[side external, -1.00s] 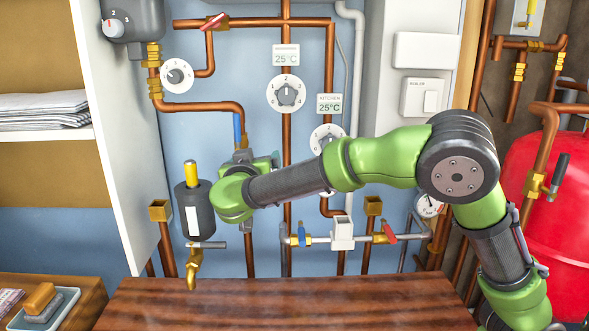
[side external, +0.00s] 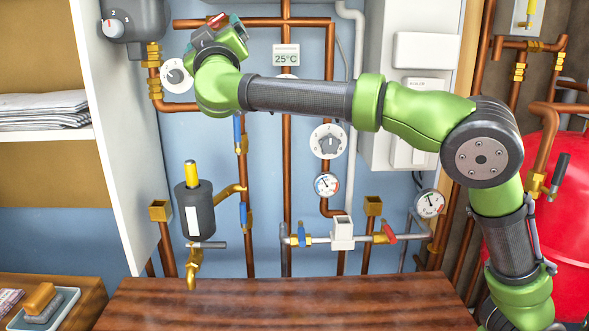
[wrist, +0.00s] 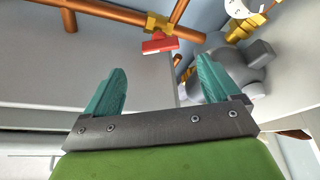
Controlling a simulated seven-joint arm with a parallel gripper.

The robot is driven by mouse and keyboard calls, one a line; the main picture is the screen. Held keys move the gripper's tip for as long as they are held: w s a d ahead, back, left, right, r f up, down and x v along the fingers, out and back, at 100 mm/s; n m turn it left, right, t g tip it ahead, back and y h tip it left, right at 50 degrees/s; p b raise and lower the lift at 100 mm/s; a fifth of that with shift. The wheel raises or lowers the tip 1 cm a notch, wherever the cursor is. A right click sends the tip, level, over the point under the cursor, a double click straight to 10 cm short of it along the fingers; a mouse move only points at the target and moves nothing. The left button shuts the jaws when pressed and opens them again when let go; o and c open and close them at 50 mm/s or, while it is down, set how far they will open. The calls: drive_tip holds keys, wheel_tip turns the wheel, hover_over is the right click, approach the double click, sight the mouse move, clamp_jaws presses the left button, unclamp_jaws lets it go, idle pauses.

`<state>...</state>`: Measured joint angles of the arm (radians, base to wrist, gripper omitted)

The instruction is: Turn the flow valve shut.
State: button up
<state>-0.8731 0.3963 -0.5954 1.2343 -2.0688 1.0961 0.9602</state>
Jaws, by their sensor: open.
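A valve with a red handle sits on the copper pipe at the upper left of the wall, in the side view (side external: 218,19), partly hidden by my gripper. In the wrist view the red handle (wrist: 160,44) lies ahead of the fingers, near the gap's middle. My gripper (side external: 216,28) is raised close to it. In the wrist view its two teal fingers (wrist: 160,70) are apart with nothing between them. Other levers are blue on the vertical pipe (side external: 243,215), and blue (side external: 301,233) and red (side external: 389,231) on the lower grey pipe. No label marks the flow valve.
A grey box with a dial (side external: 135,20) is left of my gripper. A white dial (side external: 177,75) is just below. A dark cylinder with a yellow top (side external: 199,208) hangs lower. The wooden tabletop (side external: 290,305) is clear.

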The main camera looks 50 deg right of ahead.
sight(215, 22)
drive_tip(key=x, duration=0.7)
drive_tip(key=shift+w+d+r, duration=0.1)
drive_tip(key=shift+w+d, duration=0.05)
drive_tip(key=shift+w, duration=0.1)
drive_tip(key=c, duration=1.1)
drive_tip(key=shift+o, duration=0.2)
drive_tip(key=shift+n, duration=0.4)
drive_tip(key=n+y, duration=0.1)
drive_tip(key=n, duration=0.1)
drive_tip(key=n+y, duration=0.1)
drive_tip(key=n, duration=0.1)
drive_tip(key=n+y, duration=0.1)
drive_tip(key=n, duration=0.1)
drive_tip(key=shift+s+d+r+n, duration=0.2)
drive_tip(key=shift+r+n, duration=0.1)
drive_tip(key=n+y, duration=0.1)
drive_tip(key=n, duration=0.2)
drive_tip(key=n+g, duration=0.1)
drive_tip(key=n, duration=0.1)
drive_tip(key=shift+r+n+g+y, duration=0.2)
drive_tip(key=shift+n+g+y, duration=0.1)
drive_tip(key=shift+n+y, duration=0.1)
